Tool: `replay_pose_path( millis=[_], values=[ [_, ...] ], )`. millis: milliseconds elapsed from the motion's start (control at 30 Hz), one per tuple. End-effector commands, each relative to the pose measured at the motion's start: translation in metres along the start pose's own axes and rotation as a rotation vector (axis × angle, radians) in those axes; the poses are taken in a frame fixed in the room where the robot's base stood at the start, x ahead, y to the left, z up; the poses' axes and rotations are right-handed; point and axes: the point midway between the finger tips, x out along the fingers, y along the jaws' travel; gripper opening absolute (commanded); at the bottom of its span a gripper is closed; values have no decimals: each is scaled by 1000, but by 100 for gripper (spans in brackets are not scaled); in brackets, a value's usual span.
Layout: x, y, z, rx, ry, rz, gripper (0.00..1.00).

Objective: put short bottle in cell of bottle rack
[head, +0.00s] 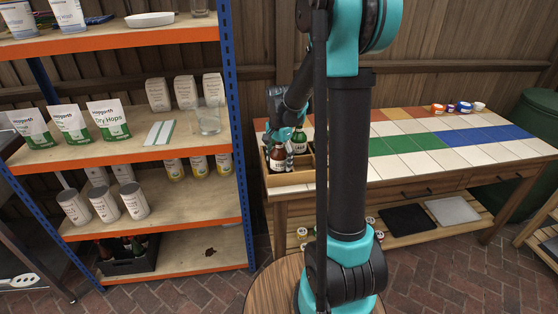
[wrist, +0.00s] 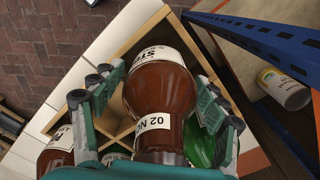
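A brown bottle (wrist: 160,90) with a cream label is between the fingers of my gripper (wrist: 157,75) in the wrist view. Both fingers lie close against its sides, and it appears gripped. Its neck points towards the camera; its top is hidden by my palm. It is over or in a corner cell of the wooden bottle rack (wrist: 122,124); its base is hidden, so its depth cannot be told. In the head view my gripper (head: 286,128) is over the rack (head: 289,180) at the left end of the tiled table, with a brown bottle (head: 278,158) under it.
Other rack bottles include a green one (wrist: 203,145) and a brown one (wrist: 58,153). The blue shelf post (wrist: 275,50) stands close beside the rack. Several small colored cups (head: 463,107) sit at the table's back right. The tiled tabletop (head: 425,145) is mostly clear.

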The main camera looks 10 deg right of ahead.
Motion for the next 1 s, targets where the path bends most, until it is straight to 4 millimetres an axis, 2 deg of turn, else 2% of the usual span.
replay_pose_path(
  millis=[300,467,800,1000],
  values=[
    [-1,0,0,0,0,0,78],
    [-13,0,0,0,0,0,78],
    [-77,0,0,0,0,0,78],
    [-108,0,0,0,0,0,78]
  ],
)
